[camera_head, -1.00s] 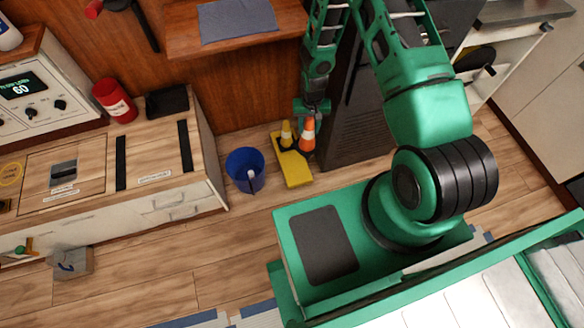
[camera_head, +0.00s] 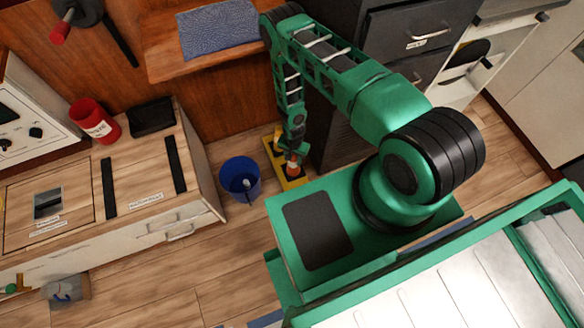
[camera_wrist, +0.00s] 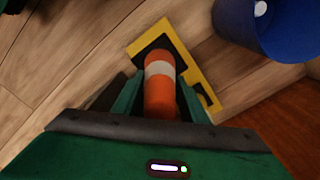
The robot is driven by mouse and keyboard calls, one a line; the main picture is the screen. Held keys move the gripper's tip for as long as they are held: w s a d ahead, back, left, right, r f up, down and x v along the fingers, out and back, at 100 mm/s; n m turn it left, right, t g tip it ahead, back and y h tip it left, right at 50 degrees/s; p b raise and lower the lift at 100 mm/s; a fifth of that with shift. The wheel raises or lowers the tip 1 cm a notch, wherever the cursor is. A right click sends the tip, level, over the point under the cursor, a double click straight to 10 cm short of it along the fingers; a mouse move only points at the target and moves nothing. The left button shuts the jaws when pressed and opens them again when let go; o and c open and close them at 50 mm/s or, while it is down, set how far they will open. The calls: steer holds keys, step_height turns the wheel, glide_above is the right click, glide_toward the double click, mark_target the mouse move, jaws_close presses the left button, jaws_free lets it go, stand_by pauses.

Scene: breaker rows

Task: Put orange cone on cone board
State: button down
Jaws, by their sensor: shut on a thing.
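The orange cone (camera_wrist: 160,90) with a white band is between the two fingers of my gripper (camera_wrist: 158,100) in the wrist view. My gripper is shut on it. In the head view the orange cone (camera_head: 292,169) shows just below my gripper (camera_head: 292,160), over the near end of the yellow cone board (camera_head: 296,184). The cone board (camera_wrist: 180,38) lies on the floor, with black patches on it in the wrist view. The cone overlaps one patch there; I cannot tell whether it touches the board. My arm hides much of the board in the head view.
A blue bin (camera_head: 240,180) stands on the floor just left of the board, close by in the wrist view too (camera_wrist: 270,30). A dark drawer cabinet (camera_head: 405,40) is to the right. A wooden counter (camera_head: 145,185) is at the left.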

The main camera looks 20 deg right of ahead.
mark_target(293, 165)
steer(key=shift+a+f, duration=0.1)
steer(key=shift+f, duration=2.9)
steer(key=c, duration=1.1)
jaws_free()
step_height(293, 165, up, 12)
steer(key=shift+r, duration=0.1)
